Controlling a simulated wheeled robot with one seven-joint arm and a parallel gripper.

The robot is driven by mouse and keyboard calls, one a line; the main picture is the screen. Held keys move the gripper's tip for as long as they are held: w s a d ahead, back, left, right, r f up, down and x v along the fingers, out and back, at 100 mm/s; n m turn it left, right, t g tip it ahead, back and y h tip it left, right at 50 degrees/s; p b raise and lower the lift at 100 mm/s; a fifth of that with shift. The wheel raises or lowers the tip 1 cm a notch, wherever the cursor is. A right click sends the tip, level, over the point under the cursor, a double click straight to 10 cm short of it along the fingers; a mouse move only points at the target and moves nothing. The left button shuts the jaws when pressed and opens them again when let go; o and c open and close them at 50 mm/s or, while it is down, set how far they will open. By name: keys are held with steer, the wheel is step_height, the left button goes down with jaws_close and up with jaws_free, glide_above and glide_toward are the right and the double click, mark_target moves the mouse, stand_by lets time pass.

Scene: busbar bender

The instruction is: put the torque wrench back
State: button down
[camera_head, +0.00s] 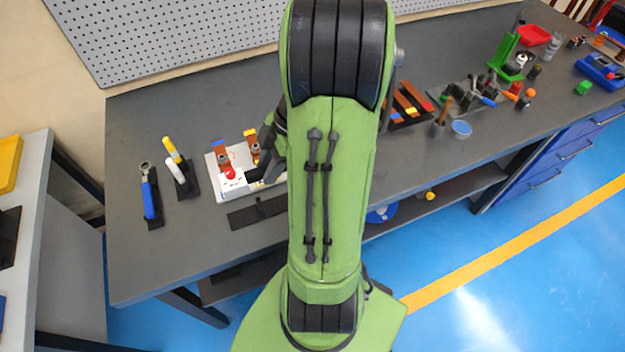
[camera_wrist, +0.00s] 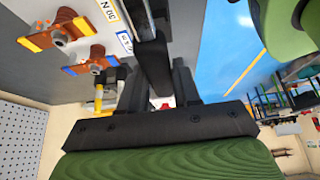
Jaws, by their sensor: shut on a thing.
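My gripper (camera_wrist: 158,92) is shut on a long dark bar, which I take to be the torque wrench (camera_wrist: 152,62). In the wrist view the bar runs up from between the black fingers, with a small red part showing between them. In the head view my gripper (camera_head: 268,150) is over the right part of a white board, largely hidden by my green arm. Whether the wrench touches the board cannot be told. An empty dark tray (camera_head: 257,213) lies on the bench in front of the board, its right end hidden.
The white board (camera_head: 222,193) carries copper bars (camera_head: 221,151) with clamps. Left of it are a black stand (camera_head: 187,184) with yellow and white tools, and a blue-handled tool (camera_head: 149,196) in a dark holder. The bench's front left (camera_head: 180,245) is clear. Other tools fill the right.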

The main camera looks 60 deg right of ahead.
step_height(320, 180, down, 9)
steer(key=shift+w+a+f+b, duration=0.1)
steer(key=shift+w+b, duration=0.05)
steer(key=shift+b, duration=0.9)
steer(key=shift+f+b, duration=0.4)
steer(key=shift+b, duration=0.1)
steer(key=shift+f, duration=0.25)
steer(key=c, duration=0.8)
jaws_free()
steer(key=shift+r, duration=0.15)
